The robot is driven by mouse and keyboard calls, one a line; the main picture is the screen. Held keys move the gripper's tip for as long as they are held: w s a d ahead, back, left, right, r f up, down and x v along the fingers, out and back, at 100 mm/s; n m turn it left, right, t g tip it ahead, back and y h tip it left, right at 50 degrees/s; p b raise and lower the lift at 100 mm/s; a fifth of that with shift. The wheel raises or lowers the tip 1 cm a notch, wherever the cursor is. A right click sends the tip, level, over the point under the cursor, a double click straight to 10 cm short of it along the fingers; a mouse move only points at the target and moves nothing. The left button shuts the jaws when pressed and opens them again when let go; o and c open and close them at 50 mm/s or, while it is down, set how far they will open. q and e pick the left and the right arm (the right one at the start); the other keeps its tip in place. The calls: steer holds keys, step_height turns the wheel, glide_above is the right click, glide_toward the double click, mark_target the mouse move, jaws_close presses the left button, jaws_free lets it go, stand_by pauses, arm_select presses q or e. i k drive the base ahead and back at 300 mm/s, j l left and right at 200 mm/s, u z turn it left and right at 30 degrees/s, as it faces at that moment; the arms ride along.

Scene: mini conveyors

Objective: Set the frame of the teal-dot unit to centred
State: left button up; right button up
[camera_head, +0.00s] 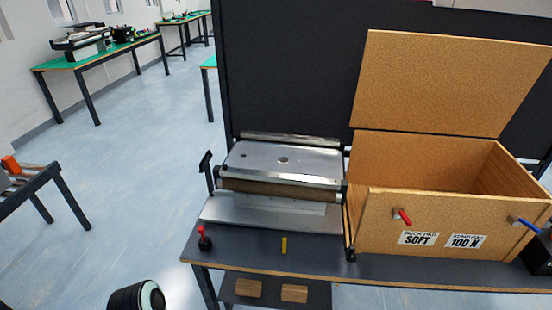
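A metal press-like unit (283,163) with a flat top plate, a brown roller and a pale lower plate stands on the dark table. A black handle (206,165) stands up at its left side. A small lever with a red knob (202,236) and a yellow peg (284,245) are in front of it. I see no teal dot on this unit, so I cannot tell whether it is the teal-dot unit. The position of its frame cannot be read clearly.
A wooden box (380,221) with its lid raised stands to the right, with red and blue handles and labels including SOFT and 100 N. Its table (440,271) has a narrow free front strip. A dark panel (300,60) stands behind. Green-topped benches (100,57) are far left.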

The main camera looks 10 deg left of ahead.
mark_target(292, 167)
steer(key=i+j, duration=0.1)
steer(key=j, duration=0.25)
steer(key=i+j, duration=0.1)
steer(key=j, duration=0.2)
steer(key=i+j, duration=0.1)
steer(key=j, duration=0.25)
steer(key=i+j+z, duration=0.1)
steer(key=j+z, duration=0.6)
steer(key=i+j, duration=0.05)
